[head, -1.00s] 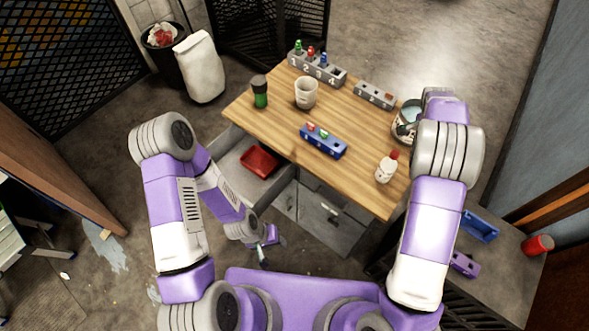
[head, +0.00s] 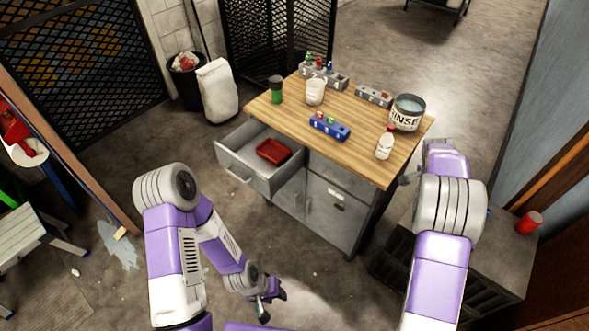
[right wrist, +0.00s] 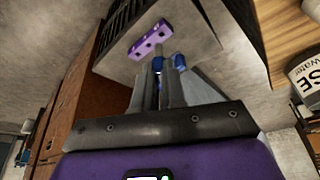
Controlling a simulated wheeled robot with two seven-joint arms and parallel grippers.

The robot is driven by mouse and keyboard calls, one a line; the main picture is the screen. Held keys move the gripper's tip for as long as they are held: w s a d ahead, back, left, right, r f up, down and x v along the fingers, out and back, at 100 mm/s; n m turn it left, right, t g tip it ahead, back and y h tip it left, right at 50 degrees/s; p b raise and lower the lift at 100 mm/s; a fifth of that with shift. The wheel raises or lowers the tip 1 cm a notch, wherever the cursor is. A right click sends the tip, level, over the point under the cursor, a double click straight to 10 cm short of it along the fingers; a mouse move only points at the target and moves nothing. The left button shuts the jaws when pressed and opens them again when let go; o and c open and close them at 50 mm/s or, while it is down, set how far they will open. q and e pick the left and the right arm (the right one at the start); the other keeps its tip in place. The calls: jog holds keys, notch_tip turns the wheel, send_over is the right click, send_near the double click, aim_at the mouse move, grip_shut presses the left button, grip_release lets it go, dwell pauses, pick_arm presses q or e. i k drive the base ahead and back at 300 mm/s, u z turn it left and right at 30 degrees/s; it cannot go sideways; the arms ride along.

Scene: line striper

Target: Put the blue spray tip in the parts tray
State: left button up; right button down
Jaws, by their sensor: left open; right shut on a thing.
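My right gripper (right wrist: 169,66) is shut on a small blue piece, the blue spray tip (right wrist: 180,62), partly hidden by the fingers in the right wrist view. In the head view this gripper (head: 405,179) is beside the right edge of the workbench, mostly behind my arm. A red tray (head: 273,151) lies in the open drawer (head: 235,158); no other tray shows clearly. My left gripper (head: 272,303) is open and empty, low over the floor in front of the bench. Another blue tip (head: 329,66) stands in the grey numbered rack (head: 335,81).
The bench (head: 290,115) carries a blue rack (head: 330,128), a white bottle (head: 384,146), a white cup (head: 315,92), a green jar (head: 276,91) and a rinse pot (head: 407,113). A purple holed block (right wrist: 150,40) lies on the low side table, which also bears a red can (head: 529,223).

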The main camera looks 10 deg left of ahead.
aim_at(274, 153)
jog(key=u, duration=1.55)
jog(key=i, duration=1.5)
jog(key=z, duration=0.25)
